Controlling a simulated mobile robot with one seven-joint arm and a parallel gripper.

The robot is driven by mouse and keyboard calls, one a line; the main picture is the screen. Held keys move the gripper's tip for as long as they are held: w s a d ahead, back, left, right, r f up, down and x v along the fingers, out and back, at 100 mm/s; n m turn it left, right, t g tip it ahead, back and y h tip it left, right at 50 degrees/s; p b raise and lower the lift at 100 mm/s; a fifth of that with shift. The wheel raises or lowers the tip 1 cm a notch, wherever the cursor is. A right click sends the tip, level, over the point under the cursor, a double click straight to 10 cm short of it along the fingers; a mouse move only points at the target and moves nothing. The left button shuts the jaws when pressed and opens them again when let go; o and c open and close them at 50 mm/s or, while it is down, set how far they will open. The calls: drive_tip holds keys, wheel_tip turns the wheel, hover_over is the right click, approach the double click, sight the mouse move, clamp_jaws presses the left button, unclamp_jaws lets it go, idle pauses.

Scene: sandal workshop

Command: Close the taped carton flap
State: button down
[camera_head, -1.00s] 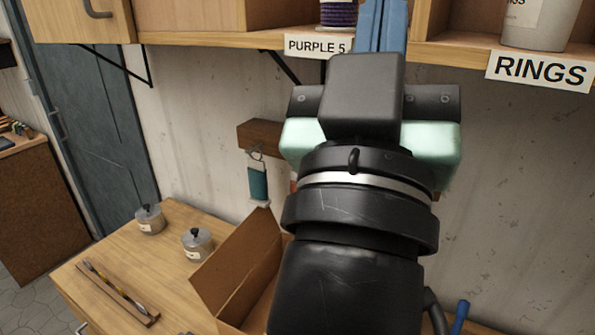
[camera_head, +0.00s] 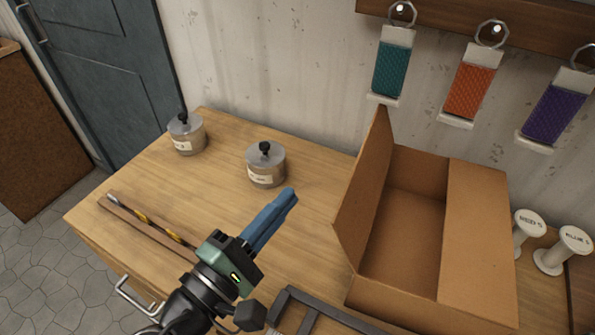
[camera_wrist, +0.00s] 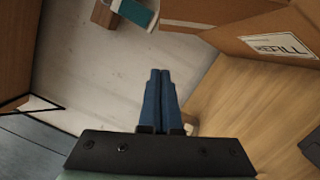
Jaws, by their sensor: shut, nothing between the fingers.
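The brown cardboard carton (camera_head: 400,235) stands on the workbench, right of centre in the head view, with its inside partly visible. Its left flap (camera_head: 355,205) stands up. A right-hand panel (camera_head: 477,230) borders the opening; I cannot tell how far it is folded. My gripper (camera_head: 290,196) is left of the carton, apart from it and above the bench. Its blue fingers are shut together and empty, pointing up and right in the head view. In the wrist view the closed fingertips (camera_wrist: 160,72) show below the carton (camera_wrist: 235,22), which bears a white label (camera_wrist: 280,45). No tape is clearly visible.
Two lidded tins (camera_head: 266,165) stand at the back left of the bench (camera_head: 225,215). A wooden strip with a drill bit (camera_head: 150,225) lies at front left. A dark frame (camera_head: 315,315) lies in front. Two white spools (camera_head: 527,228) stand right of the carton. Coloured tags (camera_head: 470,85) hang behind.

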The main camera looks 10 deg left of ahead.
sight(367, 139)
drive_tip(key=w+d+r+p, duration=0.2)
drive_tip(key=w+d+p, duration=0.1)
drive_tip(key=w+d, duration=0.4)
drive_tip(key=shift+w+d+r, duration=0.3)
drive_tip(key=shift+d, duration=0.25)
drive_tip(key=shift+d+r+m+p, duration=0.1)
drive_tip(key=shift+r+m+p, duration=0.05)
drive_tip(key=shift+m+p, duration=0.15)
drive_tip(key=shift+s+d+r, duration=0.1)
drive_tip(key=shift+d, duration=0.1)
